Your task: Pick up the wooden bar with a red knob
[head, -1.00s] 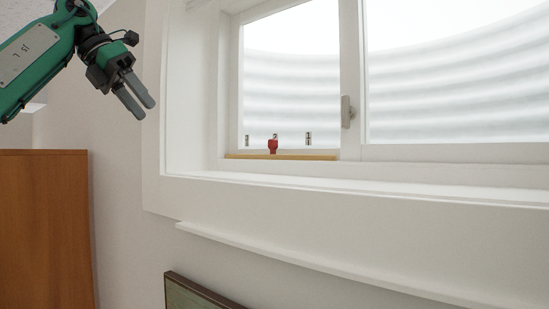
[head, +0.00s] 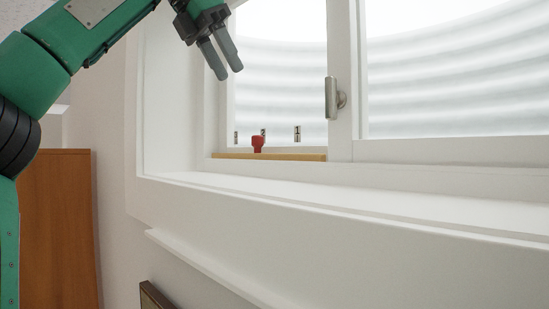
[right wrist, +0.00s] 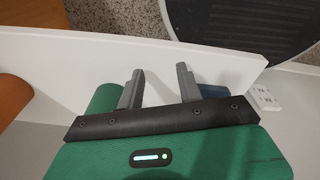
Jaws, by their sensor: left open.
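The wooden bar (head: 290,157) lies along the bottom of the window frame, at the back of the deep white sill in the head view. Its red knob (head: 258,144) stands up from it, left of the bar's middle. My left gripper (head: 230,75) is open and empty. It shows above the knob and a little to its left, pointing down, clear of the bar. My right gripper (right wrist: 158,72) shows in the right wrist view with its fingers apart and nothing between them. The bar does not show in that view.
A window handle (head: 335,97) sticks out right of the bar. Small numbered marks (head: 297,133) show behind the bar. The sill (head: 360,205) in front is clear. A brown wooden cabinet (head: 55,225) stands at left. A picture frame (head: 153,296) hangs below.

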